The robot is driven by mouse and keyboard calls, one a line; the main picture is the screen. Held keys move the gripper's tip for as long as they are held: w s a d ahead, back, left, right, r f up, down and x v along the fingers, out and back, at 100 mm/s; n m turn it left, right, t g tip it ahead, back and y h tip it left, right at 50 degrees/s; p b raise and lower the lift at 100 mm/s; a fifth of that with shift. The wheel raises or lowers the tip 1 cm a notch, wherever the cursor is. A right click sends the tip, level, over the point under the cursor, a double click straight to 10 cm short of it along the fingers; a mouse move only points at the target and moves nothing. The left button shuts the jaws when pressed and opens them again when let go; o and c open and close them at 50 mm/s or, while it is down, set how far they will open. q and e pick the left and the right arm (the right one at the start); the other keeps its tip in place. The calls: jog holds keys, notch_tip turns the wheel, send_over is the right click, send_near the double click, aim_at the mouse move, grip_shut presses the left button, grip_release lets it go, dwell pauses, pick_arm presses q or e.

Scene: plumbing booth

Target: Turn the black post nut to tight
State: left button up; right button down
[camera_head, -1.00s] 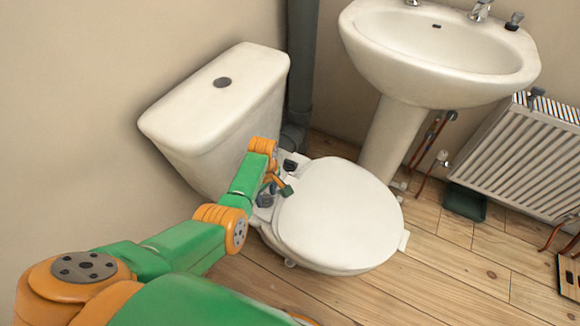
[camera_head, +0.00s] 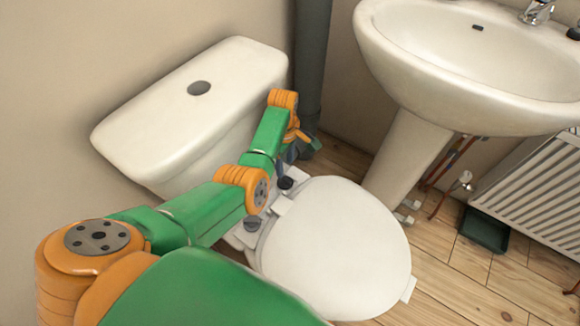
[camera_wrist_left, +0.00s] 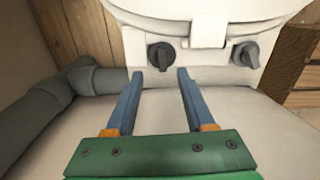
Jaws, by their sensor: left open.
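In the head view one nut (camera_head: 286,183) is near the grey pipe and the other (camera_head: 252,223) is nearer me. My left gripper (camera_head: 303,147) is open. In the wrist view its blue fingers (camera_wrist_left: 160,74) point at the left nut, which shows just beyond and between the tips. I cannot tell whether they touch it.
The cistern (camera_head: 190,115) stands at the left against the wall. A thick grey pipe (camera_head: 312,65) rises behind the toilet. The basin (camera_head: 470,70) on its pedestal (camera_head: 405,160), a radiator (camera_head: 540,190) and a dark green tray (camera_head: 485,230) are to the right. Wooden floor lies around.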

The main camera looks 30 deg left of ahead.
aim_at(285, 179)
pick_arm(q)
jog(key=f, duration=0.1)
jog(key=f+b, duration=0.1)
jog(key=f, duration=0.1)
jog(key=f+b, duration=0.1)
jog(key=shift+s+f, duration=0.15)
jog(key=shift+s, duration=0.1)
jog(key=shift+f+b, duration=0.45)
jog(key=shift+f, duration=0.55)
jog(key=shift+r, duration=0.1)
pick_arm(e)
jog(key=f, duration=0.1)
jog(key=w+f, duration=0.1)
jog(key=w, duration=0.1)
jog(key=shift+w+d+f, duration=0.15)
jog(key=shift+d+f, duration=0.1)
jog(key=shift+f, duration=0.15)
pick_arm(q)
grip_shut()
